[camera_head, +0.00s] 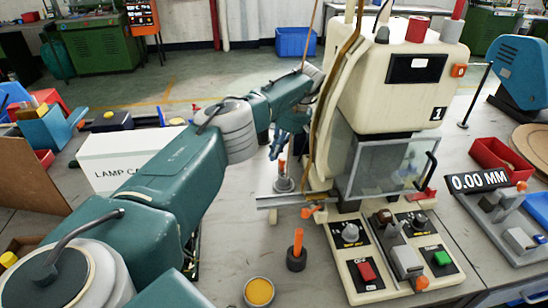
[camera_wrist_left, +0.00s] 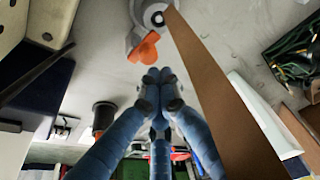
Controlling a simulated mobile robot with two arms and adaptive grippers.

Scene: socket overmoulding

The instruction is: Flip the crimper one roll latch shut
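Crimper one is the cream machine (camera_head: 400,95) marked 1, with a clear guard (camera_head: 385,168) on its front. An orange tab (camera_head: 308,211) shows low at its left side, beside a metal rail. In the left wrist view an orange tab (camera_wrist_left: 145,48) on a grey lever sits just beyond my fingertips; it looks like the roll latch, but I cannot tell its exact position. My left gripper (camera_head: 277,152) hangs left of the machine, partly hidden by my arm. In the wrist view its blue fingers (camera_wrist_left: 158,76) are together and empty, apart from the tab. My right gripper is not in view.
A brown strip (camera_wrist_left: 225,95) runs close by the fingers' right side. An orange-handled post (camera_head: 297,248) and a yellow-topped pot (camera_head: 258,292) stand in front. A control panel (camera_head: 365,268) with red and green buttons lies at the machine's foot. A white box (camera_head: 120,157) stands left.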

